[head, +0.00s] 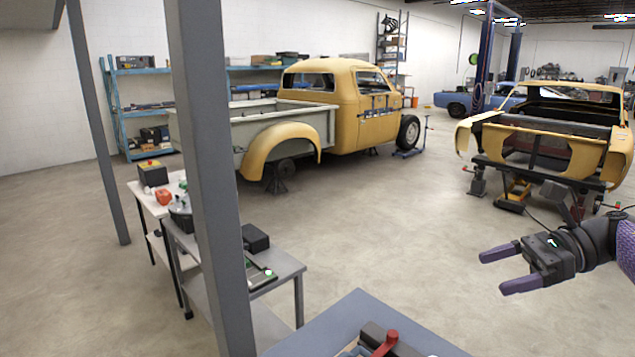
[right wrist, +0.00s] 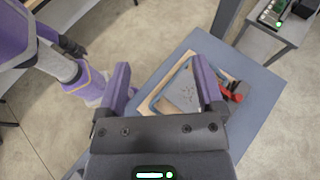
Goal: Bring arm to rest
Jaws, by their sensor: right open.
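My right gripper (head: 510,270) is at the right of the head view, with its purple fingers apart and nothing between them. It hangs in the air to the right of the blue-grey table (head: 345,312). In the right wrist view its two fingers (right wrist: 160,88) are spread, and the same table (right wrist: 262,80) lies below and beyond them. A tray-like item (right wrist: 178,92) and a red-handled tool (right wrist: 232,92) on the table show between and beside the fingers. My left gripper is not visible in the head view.
A grey post (head: 207,160) stands close in front, left of centre. Behind it are grey work tables (head: 285,268) with small items. A yellow pickup (head: 350,110) and a yellow car shell (head: 540,130) stand further back. The concrete floor between is open.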

